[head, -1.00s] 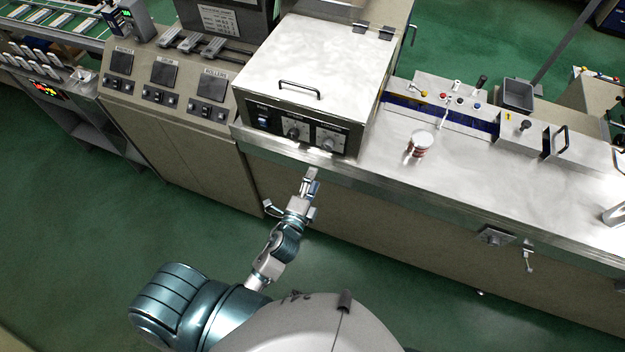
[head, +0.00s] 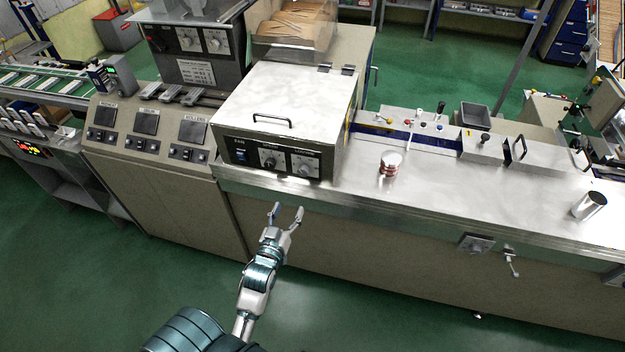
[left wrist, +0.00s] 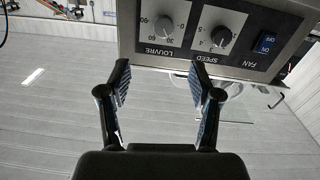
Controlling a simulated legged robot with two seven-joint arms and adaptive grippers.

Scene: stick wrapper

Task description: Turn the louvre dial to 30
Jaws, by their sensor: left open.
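The louvre dial (head: 304,168) is the right-hand knob on the dark front panel of the metal box. In the left wrist view, which is upside down, the louvre dial (left wrist: 164,25) is a round knob on a white scale plate with numbers including 30, 60 and 90. I cannot tell its exact setting. My left gripper (head: 287,209) is open and empty, below and in front of the panel. In the left wrist view its fingers (left wrist: 159,68) are spread, with the louvre dial beyond the gap, apart from them. My right gripper is out of view.
The speed dial (left wrist: 221,37) and blue fan switch (left wrist: 265,43) sit beside the louvre dial. The counter edge (head: 370,205) juts out below the panel. A red-and-white cup (head: 389,165) and a metal cup (head: 589,206) stand on the counter to the right.

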